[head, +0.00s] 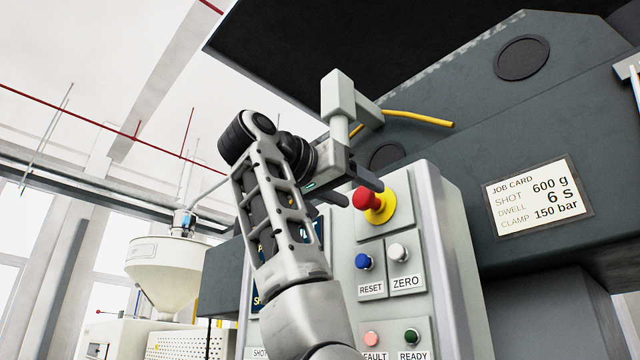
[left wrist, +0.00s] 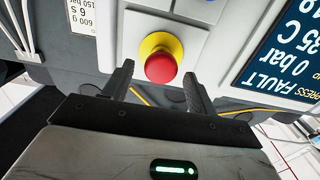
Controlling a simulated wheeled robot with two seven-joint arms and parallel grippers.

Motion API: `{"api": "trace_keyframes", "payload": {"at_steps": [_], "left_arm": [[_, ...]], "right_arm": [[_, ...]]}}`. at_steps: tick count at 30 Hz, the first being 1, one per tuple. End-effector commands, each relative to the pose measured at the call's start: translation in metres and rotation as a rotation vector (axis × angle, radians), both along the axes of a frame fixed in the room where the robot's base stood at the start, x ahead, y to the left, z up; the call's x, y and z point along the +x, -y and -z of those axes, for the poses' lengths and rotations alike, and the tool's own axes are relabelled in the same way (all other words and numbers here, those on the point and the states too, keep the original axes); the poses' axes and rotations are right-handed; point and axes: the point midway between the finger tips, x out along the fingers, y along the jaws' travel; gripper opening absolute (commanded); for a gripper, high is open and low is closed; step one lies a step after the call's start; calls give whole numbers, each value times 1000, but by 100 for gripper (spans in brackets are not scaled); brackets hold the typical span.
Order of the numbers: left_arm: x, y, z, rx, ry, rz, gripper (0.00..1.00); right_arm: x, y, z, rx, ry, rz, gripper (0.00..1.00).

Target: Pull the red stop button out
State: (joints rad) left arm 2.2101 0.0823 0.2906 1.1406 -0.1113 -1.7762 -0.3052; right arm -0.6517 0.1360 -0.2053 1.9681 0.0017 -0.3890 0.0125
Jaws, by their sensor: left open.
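The red stop button (head: 366,199) sits on a yellow base (head: 381,207) at the top of the grey control panel (head: 430,220). It also shows in the left wrist view (left wrist: 160,67), a round red cap in front of the yellow ring. My left gripper (head: 358,192) is open in front of the button, and its fingers point at the panel. In the left wrist view the fingertips (left wrist: 158,82) lie either side of the cap's lower part, with gaps on both sides. I cannot tell whether the tips reach past the cap. My right gripper is not in view.
Below the stop button are a blue RESET button (head: 363,261) and a white ZERO button (head: 398,252). A pink FAULT lamp (head: 372,338) and a green READY lamp (head: 411,336) are lower. My arm partly hides the display (left wrist: 285,60). A job card (head: 538,198) is at right.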

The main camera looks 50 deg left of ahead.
Motion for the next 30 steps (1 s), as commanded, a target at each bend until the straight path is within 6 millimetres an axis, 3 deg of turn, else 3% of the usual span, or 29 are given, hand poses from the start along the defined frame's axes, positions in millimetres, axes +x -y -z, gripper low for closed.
{"api": "trace_keyframes", "payload": {"at_steps": [6, 18, 24, 30], "left_arm": [[-45, -1, 3, 0, 7, -3, 58], [-134, -1, 4, 0, 3, -2, 58], [-152, 0, 1, 0, 2, -1, 58], [-155, 0, 0, 0, 1, -2, 58]], "right_arm": [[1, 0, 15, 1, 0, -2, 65], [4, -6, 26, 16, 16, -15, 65], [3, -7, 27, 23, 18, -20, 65], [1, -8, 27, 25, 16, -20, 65]]}}
